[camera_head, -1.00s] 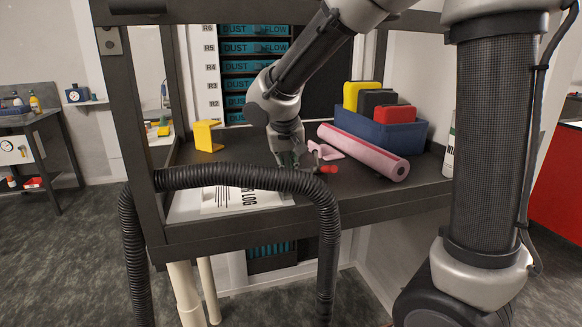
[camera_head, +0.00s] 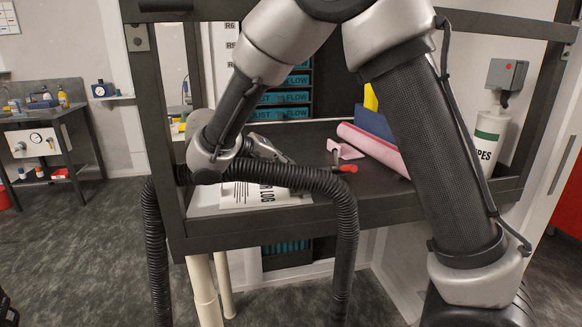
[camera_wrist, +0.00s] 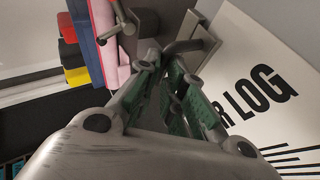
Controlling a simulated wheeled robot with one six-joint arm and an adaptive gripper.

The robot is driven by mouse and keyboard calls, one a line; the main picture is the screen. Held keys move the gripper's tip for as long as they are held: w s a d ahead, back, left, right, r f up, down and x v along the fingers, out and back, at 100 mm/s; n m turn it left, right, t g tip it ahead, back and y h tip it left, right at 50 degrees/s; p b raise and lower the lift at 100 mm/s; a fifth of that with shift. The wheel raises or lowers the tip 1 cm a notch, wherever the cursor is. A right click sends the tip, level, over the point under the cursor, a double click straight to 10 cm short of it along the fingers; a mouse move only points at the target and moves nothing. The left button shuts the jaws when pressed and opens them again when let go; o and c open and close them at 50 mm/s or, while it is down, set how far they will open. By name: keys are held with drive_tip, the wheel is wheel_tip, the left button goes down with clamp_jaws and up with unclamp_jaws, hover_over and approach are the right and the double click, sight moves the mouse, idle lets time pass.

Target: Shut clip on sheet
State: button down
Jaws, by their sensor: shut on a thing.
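The white sheet (camera_head: 262,196) with black print, partly reading "LOG", lies on the bench; it also shows in the wrist view (camera_wrist: 265,70). The clip appears as a grey metal block (camera_wrist: 142,32) with a dark bent bar (camera_wrist: 183,47) and a pale plate (camera_wrist: 198,35) at the sheet's edge. My gripper (camera_wrist: 168,66), with green pads, is closed at the bent bar; the exact contact is partly hidden by the fingers. In the head view my gripper (camera_head: 284,160) is low over the bench, behind the hose. I cannot tell there how the clip stands.
A black hose (camera_head: 250,172) arches across the bench front. A wipes canister (camera_head: 488,140) stands far right.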

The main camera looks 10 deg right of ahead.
drive_tip(key=shift+a+f+h, duration=0.25)
drive_tip(key=shift+h, duration=0.15)
drive_tip(key=c, duration=1.5)
unclamp_jaws()
drive_tip(key=shift+r, duration=0.15)
wheel_tip(320, 180, up, 10)
drive_tip(key=shift+f, duration=0.1)
